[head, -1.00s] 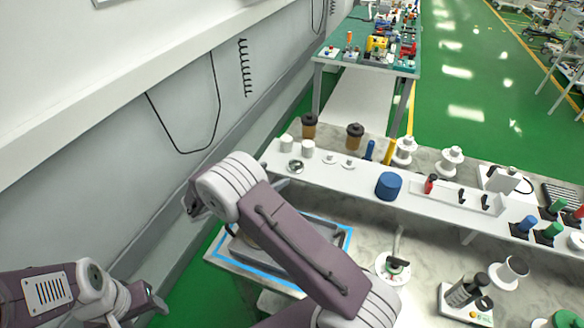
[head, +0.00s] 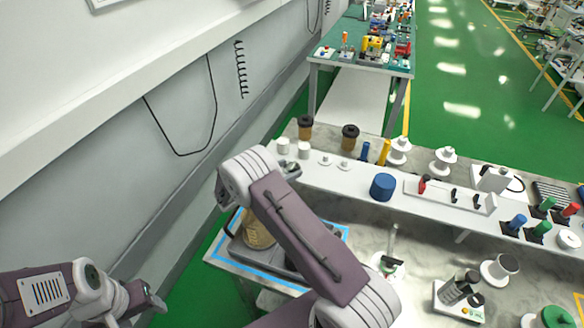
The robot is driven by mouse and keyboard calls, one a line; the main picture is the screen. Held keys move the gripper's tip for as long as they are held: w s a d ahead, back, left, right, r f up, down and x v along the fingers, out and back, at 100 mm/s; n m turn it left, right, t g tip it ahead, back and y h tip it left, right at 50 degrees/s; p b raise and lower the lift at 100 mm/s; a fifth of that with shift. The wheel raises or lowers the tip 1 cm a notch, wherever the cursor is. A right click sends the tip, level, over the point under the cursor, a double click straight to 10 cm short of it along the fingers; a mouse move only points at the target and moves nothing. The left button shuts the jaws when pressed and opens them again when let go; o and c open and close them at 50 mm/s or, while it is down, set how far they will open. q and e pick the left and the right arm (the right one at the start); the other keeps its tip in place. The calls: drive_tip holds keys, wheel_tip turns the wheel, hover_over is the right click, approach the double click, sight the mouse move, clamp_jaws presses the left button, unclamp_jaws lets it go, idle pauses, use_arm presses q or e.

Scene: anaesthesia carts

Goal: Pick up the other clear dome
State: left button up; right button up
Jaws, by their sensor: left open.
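A small grey, glassy round thing (head: 291,170) lies on the left part of the white shelf (head: 345,185), close beside my right arm's wrist. It may be the clear dome, but it is too small to be sure. My right arm crosses the middle of the head view, and its wrist is near the shelf's left end. I cannot make out the right gripper's fingers behind the wrist. My left gripper (head: 152,300) is open and empty at the lower left, far from the shelf.
White cylinders (head: 283,145), small white knobbed discs (head: 344,166) and a blue cylinder (head: 383,186) stand on the shelf. Brown-and-black jars (head: 349,137) stand behind. A blue-edged tray area with a tan round part (head: 257,232) lies partly under my right arm. The wall is at left.

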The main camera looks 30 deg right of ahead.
sight(287, 170)
drive_tip(key=c, duration=0.8)
drive_tip(key=shift+r, duration=0.1)
drive_tip(key=shift+r, duration=0.35)
wheel_tip(287, 170, up, 3)
drive_tip(key=shift+f+b, duration=0.1)
drive_tip(key=shift+b, duration=0.25)
drive_tip(key=s+d+r+b, duration=0.1)
drive_tip(key=s+d+r, duration=0.2)
drive_tip(key=s+r, duration=0.4)
drive_tip(key=s, duration=0.4)
drive_tip(key=shift+d+r, duration=0.15)
drive_tip(key=shift+d, duration=0.2)
